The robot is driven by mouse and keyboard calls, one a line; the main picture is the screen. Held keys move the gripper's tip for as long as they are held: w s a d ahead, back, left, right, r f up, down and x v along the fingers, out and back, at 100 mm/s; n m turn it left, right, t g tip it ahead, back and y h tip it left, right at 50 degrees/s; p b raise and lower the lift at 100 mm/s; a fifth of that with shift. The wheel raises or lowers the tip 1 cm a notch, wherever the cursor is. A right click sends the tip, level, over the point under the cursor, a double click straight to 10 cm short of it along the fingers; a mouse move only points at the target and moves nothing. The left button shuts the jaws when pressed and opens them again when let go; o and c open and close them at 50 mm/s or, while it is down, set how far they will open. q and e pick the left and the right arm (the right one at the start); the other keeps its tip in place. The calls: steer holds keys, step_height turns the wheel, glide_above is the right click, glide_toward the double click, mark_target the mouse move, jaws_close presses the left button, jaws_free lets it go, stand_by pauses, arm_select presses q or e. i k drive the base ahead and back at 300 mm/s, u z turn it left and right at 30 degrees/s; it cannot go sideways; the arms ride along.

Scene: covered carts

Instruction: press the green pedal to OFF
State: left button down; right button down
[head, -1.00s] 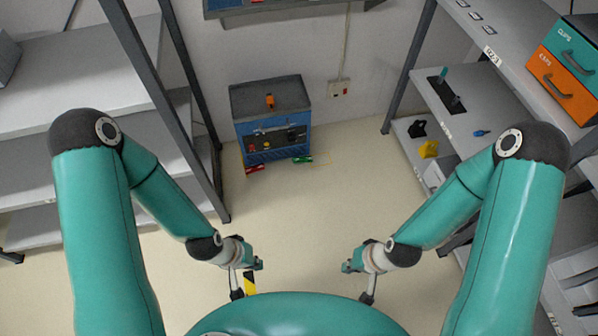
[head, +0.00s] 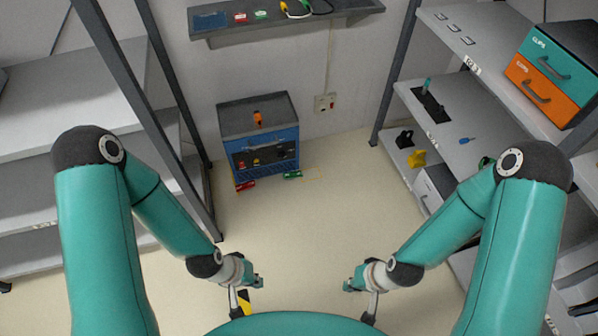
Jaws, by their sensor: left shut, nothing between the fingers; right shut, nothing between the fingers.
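The green pedal (head: 293,175) is on the floor at the front right foot of a blue cart, small and far off in the head view. A red pedal (head: 245,185) is at the cart's front left foot. The blue cart (head: 265,162) has a dark grey top and stands against the back wall. Whether the green pedal is up or down is too small to tell. My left gripper (head: 258,283) and my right gripper (head: 348,286) are both shut and empty, held low in front of me, well short of the cart.
Clear floor (head: 310,220) lies between me and the cart. A grey shelf rack (head: 70,100) stands at left. Another rack (head: 440,125) at right holds drawers (head: 540,85) and a yellow item (head: 416,159). A wall shelf (head: 345,12) hangs above the cart.

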mark_target(289, 174)
steer(key=z, duration=0.3)
steer(key=i, duration=0.65)
steer(key=z, duration=0.55)
steer(key=i, duration=0.7)
steer(key=u, duration=0.4)
